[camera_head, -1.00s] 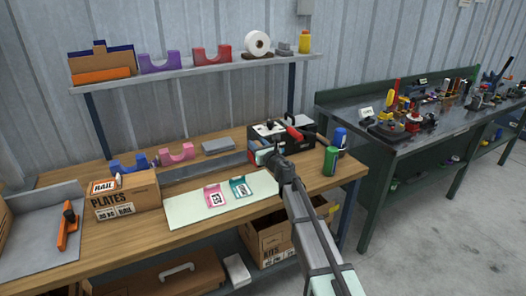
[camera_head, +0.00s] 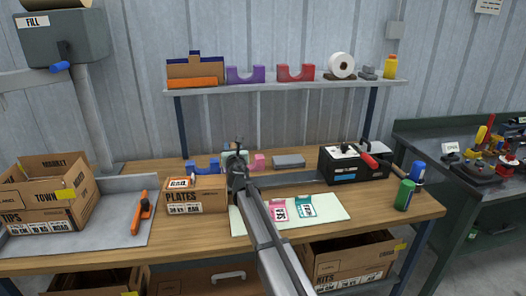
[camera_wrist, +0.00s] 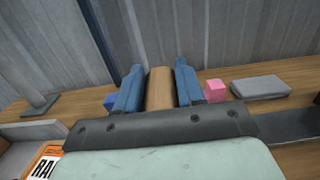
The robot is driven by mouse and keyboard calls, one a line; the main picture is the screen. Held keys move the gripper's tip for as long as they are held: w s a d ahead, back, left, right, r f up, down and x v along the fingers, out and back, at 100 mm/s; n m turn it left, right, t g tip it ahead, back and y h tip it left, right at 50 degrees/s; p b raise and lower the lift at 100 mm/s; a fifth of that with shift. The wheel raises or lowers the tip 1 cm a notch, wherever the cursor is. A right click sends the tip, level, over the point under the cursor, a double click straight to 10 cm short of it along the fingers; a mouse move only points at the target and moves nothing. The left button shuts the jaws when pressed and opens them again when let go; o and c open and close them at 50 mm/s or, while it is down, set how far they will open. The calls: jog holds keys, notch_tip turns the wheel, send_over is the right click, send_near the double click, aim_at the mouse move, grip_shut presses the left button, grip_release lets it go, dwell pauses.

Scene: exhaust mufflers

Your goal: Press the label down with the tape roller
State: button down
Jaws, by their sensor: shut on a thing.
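A cardboard carton marked PLATES (camera_head: 198,203) stands on the wooden bench. An orange-edged white label marked RAIL (camera_head: 181,183) is at its top left edge; whether it lies flat I cannot tell. Part of this label shows at the lower left of the wrist view (camera_wrist: 48,165). My gripper (camera_head: 237,165) is above and just right of the carton in the head view. In the wrist view its blue fingers are shut on a tan, rounded piece (camera_wrist: 160,88), seemingly the tape roller's handle. The roller's working end is hidden.
A pale mat (camera_head: 325,207) with pink and teal cards lies right of the carton. An orange-handled tool (camera_head: 141,213) lies on the grey plate to the left. A black box (camera_head: 352,166) and green can (camera_head: 404,195) stand at right.

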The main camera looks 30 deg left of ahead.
jog(key=s+a+r, duration=0.3)
jog(key=s+a, duration=1.3)
jog(key=s, duration=0.3)
jog(key=shift+w+f, duration=0.15)
jog(key=shift+f, duration=3.75)
jog(key=shift+w+d, duration=0.45)
jog(key=shift+d, duration=0.1)
notch_tip(320, 180, up, 8)
jog(key=shift+r, duration=0.1)
